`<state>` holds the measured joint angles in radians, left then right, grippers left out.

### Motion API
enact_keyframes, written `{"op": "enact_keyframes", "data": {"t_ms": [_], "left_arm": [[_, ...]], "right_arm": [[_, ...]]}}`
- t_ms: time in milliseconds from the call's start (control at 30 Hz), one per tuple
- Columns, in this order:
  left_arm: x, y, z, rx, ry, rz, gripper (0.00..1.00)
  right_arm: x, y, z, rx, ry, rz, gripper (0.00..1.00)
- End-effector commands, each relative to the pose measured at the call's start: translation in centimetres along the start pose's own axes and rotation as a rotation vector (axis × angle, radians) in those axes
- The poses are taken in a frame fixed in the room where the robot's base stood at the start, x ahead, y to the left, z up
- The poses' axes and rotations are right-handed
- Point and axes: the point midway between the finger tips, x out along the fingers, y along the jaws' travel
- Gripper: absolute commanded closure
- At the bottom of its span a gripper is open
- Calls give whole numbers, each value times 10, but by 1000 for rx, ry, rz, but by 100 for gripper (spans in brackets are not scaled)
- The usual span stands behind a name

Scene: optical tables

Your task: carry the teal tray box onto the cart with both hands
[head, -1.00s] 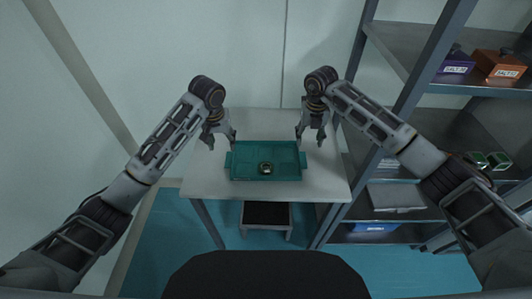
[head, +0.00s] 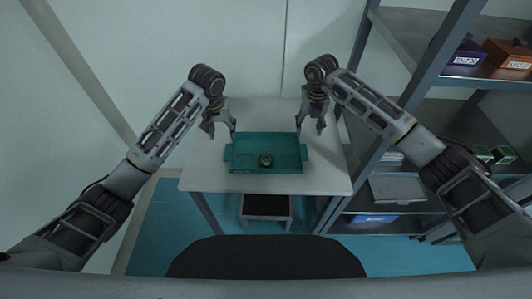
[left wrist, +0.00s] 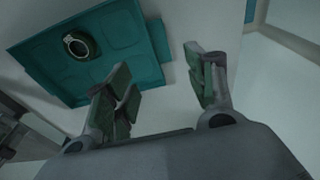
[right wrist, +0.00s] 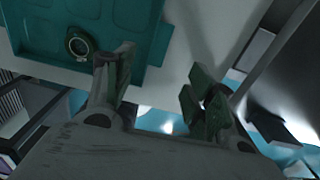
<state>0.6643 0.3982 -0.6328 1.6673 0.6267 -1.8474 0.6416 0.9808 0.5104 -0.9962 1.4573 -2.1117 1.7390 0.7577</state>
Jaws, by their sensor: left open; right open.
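The teal tray box (head: 285,153) lies flat on the white table, with a tab handle at each short side. A small dark ring-shaped object (head: 265,160) sits inside it. The tray also shows in the left wrist view (left wrist: 110,50) and the right wrist view (right wrist: 125,45). My left gripper (head: 219,130) is open and empty, above and beside the tray's left end. My right gripper (head: 311,128) is open and empty, above and beside the tray's right end. Neither touches the tray. I cannot make out the cart for certain.
The white table (head: 205,178) has bare room around the tray. A low stand with a dark top (head: 266,206) is below its front edge. A metal shelf rack (head: 392,110) stands close on the right, holding a purple bin (head: 466,58), an orange bin (head: 508,58) and other boxes.

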Motion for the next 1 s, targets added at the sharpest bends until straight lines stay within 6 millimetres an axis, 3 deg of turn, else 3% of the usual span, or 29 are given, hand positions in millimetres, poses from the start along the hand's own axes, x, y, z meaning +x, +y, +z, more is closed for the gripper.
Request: {"op": "enact_keyframes", "data": {"t_ms": [1000], "left_arm": [[115, 0, 0, -1, -1, 0, 45]], "right_arm": [[115, 1, 0, -1, 1, 1, 45]]}}
